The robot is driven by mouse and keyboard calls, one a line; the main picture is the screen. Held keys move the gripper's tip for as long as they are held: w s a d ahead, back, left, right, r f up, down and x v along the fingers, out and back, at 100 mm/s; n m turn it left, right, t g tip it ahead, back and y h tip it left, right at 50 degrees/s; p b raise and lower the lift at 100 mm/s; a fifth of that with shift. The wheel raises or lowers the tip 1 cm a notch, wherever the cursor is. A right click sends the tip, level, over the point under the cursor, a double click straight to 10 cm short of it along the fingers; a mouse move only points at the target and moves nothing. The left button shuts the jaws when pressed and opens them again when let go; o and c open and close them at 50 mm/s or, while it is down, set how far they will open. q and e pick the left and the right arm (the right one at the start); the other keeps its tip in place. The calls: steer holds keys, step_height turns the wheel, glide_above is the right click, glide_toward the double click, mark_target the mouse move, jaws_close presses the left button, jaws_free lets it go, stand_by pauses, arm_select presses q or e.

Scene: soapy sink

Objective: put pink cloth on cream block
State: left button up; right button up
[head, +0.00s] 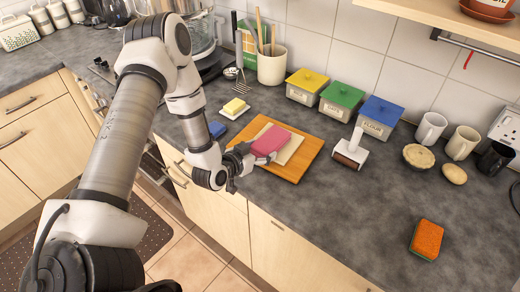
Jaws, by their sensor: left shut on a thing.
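The pink cloth (272,140) is a folded, block-like piece above the orange-brown wooden board on the counter. The cream block (291,151) is a flat pale slab on that board, showing past the right and lower edges of the cloth. My left gripper (246,160) comes in from the left and is shut on the near left end of the pink cloth. The cloth overlaps the cream block in this view; I cannot tell whether it touches it or hangs just above. My right gripper is not in view.
The wooden board (295,172) lies near the counter's front edge. Yellow, green and blue-lidded canisters (341,100) stand behind it. A white-handled brush (350,151) is to its right, an orange sponge (427,239) farther right. A butter-like yellow block (234,106) sits on a white dish behind left.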

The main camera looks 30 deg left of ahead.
arm_select(q)
steer(key=shift+s+f, duration=0.1)
steer(key=shift+f, duration=0.05)
steer(key=o, duration=1.1)
steer(key=shift+c, duration=0.2)
steer(key=shift+o, duration=0.4)
